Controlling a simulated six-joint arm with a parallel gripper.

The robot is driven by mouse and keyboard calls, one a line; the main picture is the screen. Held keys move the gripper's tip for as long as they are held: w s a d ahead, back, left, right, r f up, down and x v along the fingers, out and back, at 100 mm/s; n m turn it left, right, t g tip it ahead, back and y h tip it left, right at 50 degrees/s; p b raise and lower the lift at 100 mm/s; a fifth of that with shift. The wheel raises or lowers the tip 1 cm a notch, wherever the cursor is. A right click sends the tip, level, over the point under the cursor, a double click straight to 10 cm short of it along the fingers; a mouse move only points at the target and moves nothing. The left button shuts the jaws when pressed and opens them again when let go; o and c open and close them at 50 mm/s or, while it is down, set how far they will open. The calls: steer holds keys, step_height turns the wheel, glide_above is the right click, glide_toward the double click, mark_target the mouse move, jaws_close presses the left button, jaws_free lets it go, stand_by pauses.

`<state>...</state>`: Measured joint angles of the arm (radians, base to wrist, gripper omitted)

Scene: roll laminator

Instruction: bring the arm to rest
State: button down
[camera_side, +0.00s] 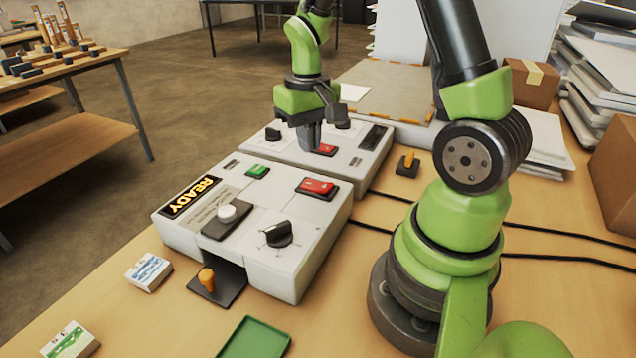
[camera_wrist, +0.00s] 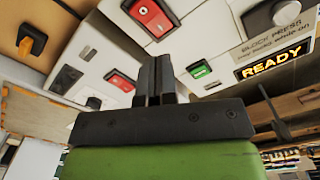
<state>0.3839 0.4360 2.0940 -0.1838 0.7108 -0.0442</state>
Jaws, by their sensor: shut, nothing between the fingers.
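My green arm stands on the wooden bench, bent over the machines. My gripper (camera_side: 309,136) points down above the rear white machine (camera_side: 352,172), close to its red rocker switch (camera_side: 325,149). In the wrist view the two black fingers of my gripper (camera_wrist: 154,72) are together with nothing between them. Whether the fingertips touch the rear machine cannot be told. The front white machine (camera_side: 285,262) has a lit display reading READY (camera_side: 190,197), a green button (camera_side: 257,172), a red rocker (camera_side: 317,187), a white knob (camera_side: 227,211) and a black dial (camera_side: 278,234).
An orange-handled lever (camera_side: 206,279) sits before the front machine, and another orange switch (camera_side: 408,161) lies right of the rear one. Small boxes (camera_side: 148,272) and a green tray (camera_side: 254,339) lie at the front. Black cables (camera_side: 570,261) cross the bench; cartons and paper stacks (camera_side: 600,70) stand right.

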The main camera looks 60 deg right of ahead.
steer(key=shift+r, duration=0.1)
steer(key=s+a+r+n+t+y, duration=0.1)
steer(key=s+a+r+t, duration=0.2)
steer(key=s+a+r, duration=0.2)
steer(key=s+a+r+n+t+y, duration=0.1)
steer(key=s+a+r+t, duration=0.3)
steer(key=a+r, duration=0.3)
step_height(320, 180, up, 3)
steer(key=shift+s+a+r, duration=0.2)
steer(key=shift+s+a, duration=0.2)
steer(key=shift+s, duration=0.3)
